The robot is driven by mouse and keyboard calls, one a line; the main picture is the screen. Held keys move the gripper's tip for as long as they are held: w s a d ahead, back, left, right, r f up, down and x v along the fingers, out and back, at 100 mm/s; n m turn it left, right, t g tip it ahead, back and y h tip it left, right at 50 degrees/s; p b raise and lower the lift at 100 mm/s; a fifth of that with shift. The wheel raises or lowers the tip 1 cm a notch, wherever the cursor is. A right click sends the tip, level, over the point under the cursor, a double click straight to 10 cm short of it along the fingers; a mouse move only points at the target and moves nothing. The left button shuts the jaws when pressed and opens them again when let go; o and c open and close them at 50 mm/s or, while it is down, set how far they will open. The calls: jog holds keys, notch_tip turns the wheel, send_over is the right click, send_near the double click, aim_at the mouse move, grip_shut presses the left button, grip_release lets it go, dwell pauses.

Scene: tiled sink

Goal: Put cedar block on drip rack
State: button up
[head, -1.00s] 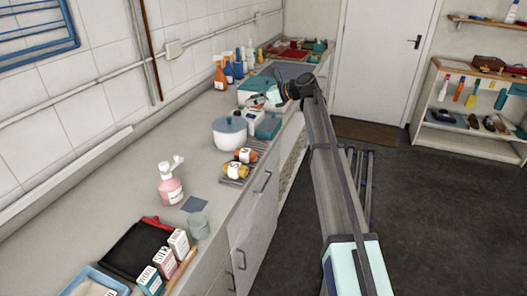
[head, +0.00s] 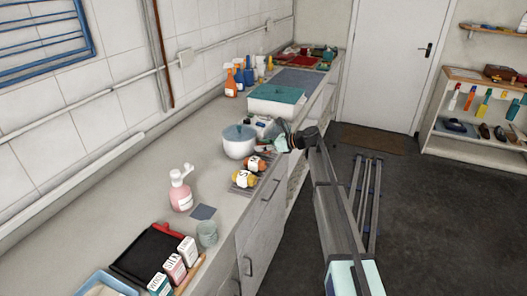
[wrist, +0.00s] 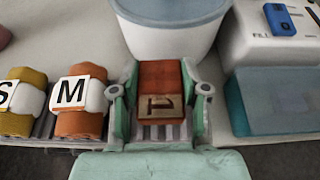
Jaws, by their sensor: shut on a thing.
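The cedar block (wrist: 160,88), red-brown with a pale face bearing a dark mark, is between the two green fingers of my gripper (wrist: 160,98) in the wrist view. The gripper is shut on it. The drip rack (head: 236,188) is a grey slatted rack at the counter's front edge. A yellow item marked S (wrist: 22,105) and an orange item marked M (wrist: 80,103) lie on it. Pale slats show below the block; I cannot tell whether it touches them. In the head view my gripper (head: 279,140) is just beyond the orange item, and the block is hidden.
A white pot with a blue-grey lid (head: 239,146) stands right behind the block. A teal box (wrist: 268,101) and a white device (wrist: 262,35) are to its right in the wrist view. A pink pump bottle (head: 180,194) and a glass (head: 207,233) stand nearer on the counter.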

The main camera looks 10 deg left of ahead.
jog(key=shift+f, duration=1.45)
jog(key=shift+f, duration=0.15)
jog(key=o, duration=1.1)
